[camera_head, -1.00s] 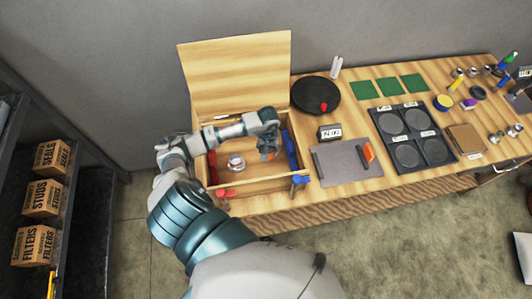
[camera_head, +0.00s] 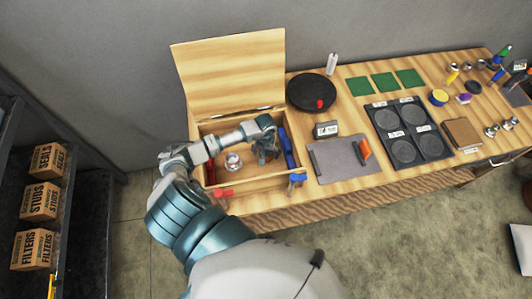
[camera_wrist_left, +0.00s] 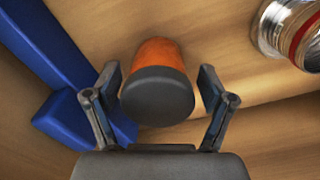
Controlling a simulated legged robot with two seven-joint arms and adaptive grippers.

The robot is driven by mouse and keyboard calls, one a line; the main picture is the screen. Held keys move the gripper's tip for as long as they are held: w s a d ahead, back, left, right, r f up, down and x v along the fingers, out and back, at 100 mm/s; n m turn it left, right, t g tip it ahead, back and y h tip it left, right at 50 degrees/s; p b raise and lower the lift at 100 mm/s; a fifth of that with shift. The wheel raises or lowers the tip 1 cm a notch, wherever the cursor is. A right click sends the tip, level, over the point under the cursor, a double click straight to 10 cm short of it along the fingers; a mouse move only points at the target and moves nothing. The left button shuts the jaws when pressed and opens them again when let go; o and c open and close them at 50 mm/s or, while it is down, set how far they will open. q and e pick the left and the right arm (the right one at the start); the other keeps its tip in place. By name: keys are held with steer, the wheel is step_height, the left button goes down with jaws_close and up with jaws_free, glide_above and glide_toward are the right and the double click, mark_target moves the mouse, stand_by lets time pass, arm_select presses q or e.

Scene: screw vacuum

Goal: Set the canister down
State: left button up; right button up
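An orange cylinder with a dark grey end, which looks like the canister (camera_wrist_left: 158,95), is between the fingers of my left gripper (camera_wrist_left: 157,78) in the left wrist view. Gaps show between it and both fingers, so the gripper is open around it. In the head view my left gripper (camera_head: 265,155) is low inside the open wooden box (camera_head: 262,188), at its right side, and hides the cylinder. I cannot tell for certain whether the cylinder rests on the box floor. My right gripper is not in view.
A silver jar (camera_head: 233,161) with a red band stands left of the gripper in the box. Blue pieces (camera_head: 286,148) line the right wall, close to the gripper. Red (camera_head: 224,192) and blue (camera_head: 297,178) clamps sit at the front edge. The raised lid (camera_head: 230,75) stands behind.

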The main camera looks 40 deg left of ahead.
arm_select(q)
steer(key=shift+a, duration=0.1)
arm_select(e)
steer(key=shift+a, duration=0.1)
arm_select(q)
steer(key=shift+r, duration=0.2)
step_height(320, 180, up, 11)
steer(key=shift+f+b, duration=0.1)
steer(key=shift+b, duration=0.8)
steer(key=shift+r, duration=0.45)
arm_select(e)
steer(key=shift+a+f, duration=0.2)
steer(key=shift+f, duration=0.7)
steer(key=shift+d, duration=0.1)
